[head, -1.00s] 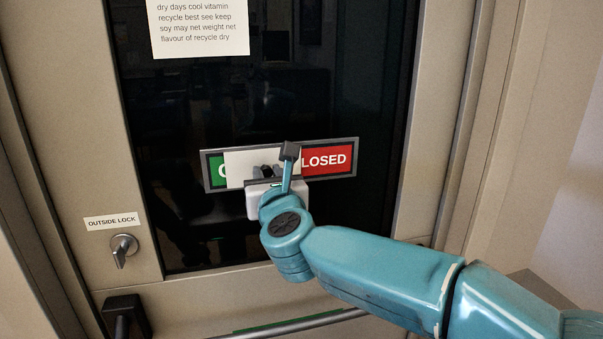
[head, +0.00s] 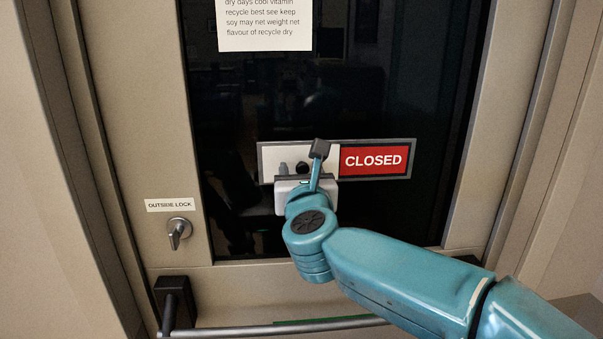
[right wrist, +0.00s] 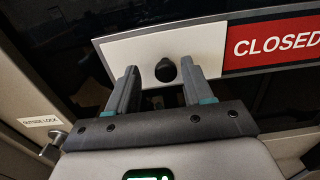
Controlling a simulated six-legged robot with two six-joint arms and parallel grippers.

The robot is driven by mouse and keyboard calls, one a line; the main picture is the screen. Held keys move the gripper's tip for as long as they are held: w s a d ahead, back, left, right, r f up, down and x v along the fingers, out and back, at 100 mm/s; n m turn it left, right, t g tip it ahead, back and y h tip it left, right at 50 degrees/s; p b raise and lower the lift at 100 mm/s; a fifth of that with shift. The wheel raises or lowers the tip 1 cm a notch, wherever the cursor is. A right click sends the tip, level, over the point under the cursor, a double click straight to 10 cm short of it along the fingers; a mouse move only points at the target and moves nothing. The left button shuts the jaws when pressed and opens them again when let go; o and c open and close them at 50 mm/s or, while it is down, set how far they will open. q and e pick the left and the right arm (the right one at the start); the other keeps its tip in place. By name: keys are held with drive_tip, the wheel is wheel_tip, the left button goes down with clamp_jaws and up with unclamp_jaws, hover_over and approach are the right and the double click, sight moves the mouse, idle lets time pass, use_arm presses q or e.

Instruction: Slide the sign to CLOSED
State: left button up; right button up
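The sign on the dark door glass has a grey frame (head: 385,143) and a red panel (head: 372,160) that reads CLOSED in full. Its white slider (head: 330,158) covers the left half, and no green shows there. The slider's dark round knob (right wrist: 165,70) shows in the right wrist view. My right gripper (right wrist: 160,80) is at the knob, its two fingers apart, one on each side, with small gaps visible. I cannot tell how far the fingertips reach along the knob. In the head view my right gripper (head: 301,160) hides part of the slider. My left gripper is not in view.
A printed notice (head: 265,22) hangs on the glass above. An OUTSIDE LOCK label (head: 170,205) and a thumb-turn (head: 179,231) are at the lower left of the door. A push bar (head: 260,330) crosses the door below my right arm.

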drive_tip(key=shift+s+d, duration=0.1)
drive_tip(key=shift+d, duration=0.05)
drive_tip(key=shift+s+f+b, duration=0.1)
drive_tip(key=shift+s+b, duration=0.2)
drive_tip(key=shift+s, duration=0.1)
drive_tip(key=s+b, duration=0.4)
drive_tip(key=s, duration=1.1)
drive_tip(key=shift+s, duration=0.15)
drive_tip(key=shift+d, duration=0.15)
